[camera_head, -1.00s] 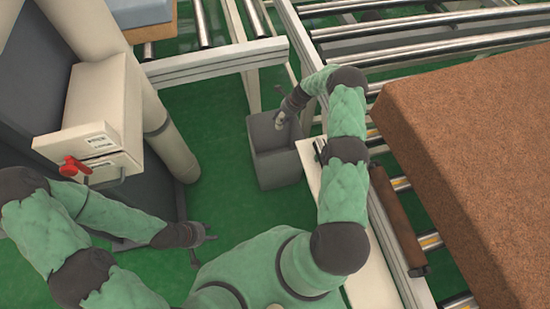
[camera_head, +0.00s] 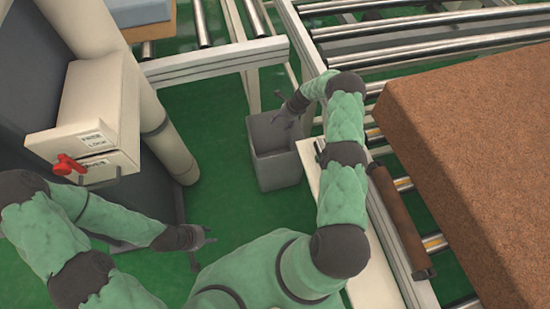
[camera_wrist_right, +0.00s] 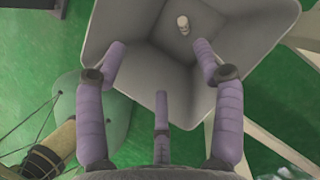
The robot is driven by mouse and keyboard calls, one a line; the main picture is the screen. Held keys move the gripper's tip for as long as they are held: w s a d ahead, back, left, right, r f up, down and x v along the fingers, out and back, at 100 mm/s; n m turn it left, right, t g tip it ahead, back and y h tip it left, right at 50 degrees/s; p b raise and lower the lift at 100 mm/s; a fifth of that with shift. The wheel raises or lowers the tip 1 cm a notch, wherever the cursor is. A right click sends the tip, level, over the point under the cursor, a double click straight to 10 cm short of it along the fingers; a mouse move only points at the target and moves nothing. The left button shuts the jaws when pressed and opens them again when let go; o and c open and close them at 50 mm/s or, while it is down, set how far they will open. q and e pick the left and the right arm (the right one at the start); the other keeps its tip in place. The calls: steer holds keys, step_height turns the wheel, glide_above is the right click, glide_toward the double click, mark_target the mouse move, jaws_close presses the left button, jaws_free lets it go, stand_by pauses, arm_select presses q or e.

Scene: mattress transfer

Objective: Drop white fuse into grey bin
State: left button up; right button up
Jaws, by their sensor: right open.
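The grey bin (camera_head: 277,167) stands on the green floor, open at the top. My right gripper (camera_head: 284,118) is above its opening. In the right wrist view my right gripper (camera_wrist_right: 160,60) has its fingers spread apart with nothing between them. The white fuse (camera_wrist_right: 183,24) is a small pale cylinder inside the bin, beyond the fingertips and apart from them. In the head view the fuse is hidden by the bin's walls. My left gripper (camera_head: 203,246) is empty, with its fingers spread, over the floor left of the bin.
A beige cabinet with a red handle (camera_head: 66,165) stands at the left. A metal roller conveyor (camera_head: 430,42) runs behind and to the right of the bin. A large brown mattress block (camera_head: 480,150) lies on the right. Green floor is clear between cabinet and bin.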

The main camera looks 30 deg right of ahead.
steer(key=v, duration=1.2)
stand_by(0.3)
